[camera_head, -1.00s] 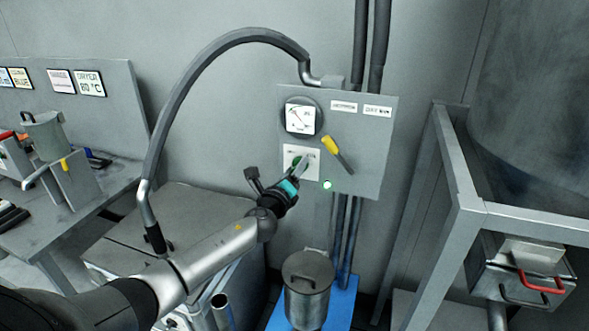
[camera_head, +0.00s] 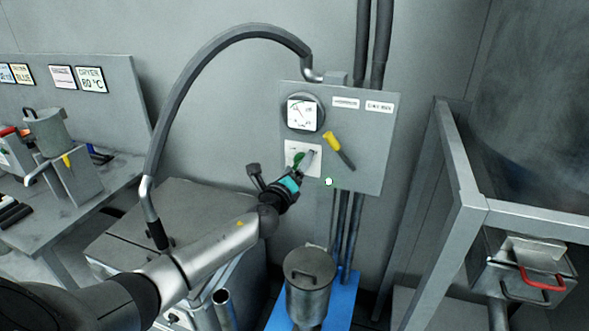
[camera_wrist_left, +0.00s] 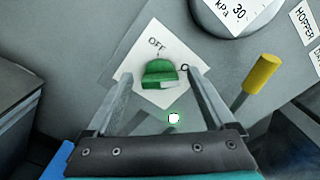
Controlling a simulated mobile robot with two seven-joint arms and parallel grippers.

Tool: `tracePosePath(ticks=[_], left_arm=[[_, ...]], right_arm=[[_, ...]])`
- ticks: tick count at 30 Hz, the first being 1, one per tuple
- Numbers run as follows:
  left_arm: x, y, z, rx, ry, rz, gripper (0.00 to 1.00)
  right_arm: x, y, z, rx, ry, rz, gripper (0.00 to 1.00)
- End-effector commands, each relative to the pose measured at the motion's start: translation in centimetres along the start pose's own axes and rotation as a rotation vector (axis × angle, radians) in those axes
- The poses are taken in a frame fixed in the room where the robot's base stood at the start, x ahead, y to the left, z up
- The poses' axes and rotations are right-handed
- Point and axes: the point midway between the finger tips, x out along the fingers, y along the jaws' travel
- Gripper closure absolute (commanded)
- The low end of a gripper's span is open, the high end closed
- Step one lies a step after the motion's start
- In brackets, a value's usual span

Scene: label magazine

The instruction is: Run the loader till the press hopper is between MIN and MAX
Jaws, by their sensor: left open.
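A grey control panel (camera_head: 368,165) hangs on the wall. On it, a green knob (camera_head: 301,158) sits on a white plate marked OFF. My left gripper (camera_head: 299,168) is open in front of the knob. In the left wrist view, the green knob (camera_wrist_left: 160,74) lies between and just beyond the two open fingers, with no grip on it. A round gauge (camera_head: 302,113) is above the knob, and a yellow-handled lever (camera_head: 338,149) is to its right. A small lit lamp (camera_head: 329,182) glows whitish green below. My right gripper is not in view.
A grey hose (camera_head: 190,80) arches over my arm to the panel. A lidded metal canister (camera_head: 308,285) stands on a blue base below. A metal frame (camera_head: 455,180) with a red-handled box (camera_head: 525,270) stands right. A bench (camera_head: 95,200) is at left.

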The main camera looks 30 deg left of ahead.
Motion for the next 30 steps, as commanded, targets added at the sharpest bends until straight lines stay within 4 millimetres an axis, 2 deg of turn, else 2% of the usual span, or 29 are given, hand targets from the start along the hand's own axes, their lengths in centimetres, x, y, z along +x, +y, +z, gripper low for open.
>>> tracePosePath(ticks=[8,30], left_arm=[[-2.0,0.0,0.0,0.000,0.002,0.000,0.12],[-12.6,0.1,-0.1,0.001,0.002,0.001,0.12]], right_arm=[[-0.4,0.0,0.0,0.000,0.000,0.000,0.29],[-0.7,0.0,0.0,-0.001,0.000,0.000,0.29]])
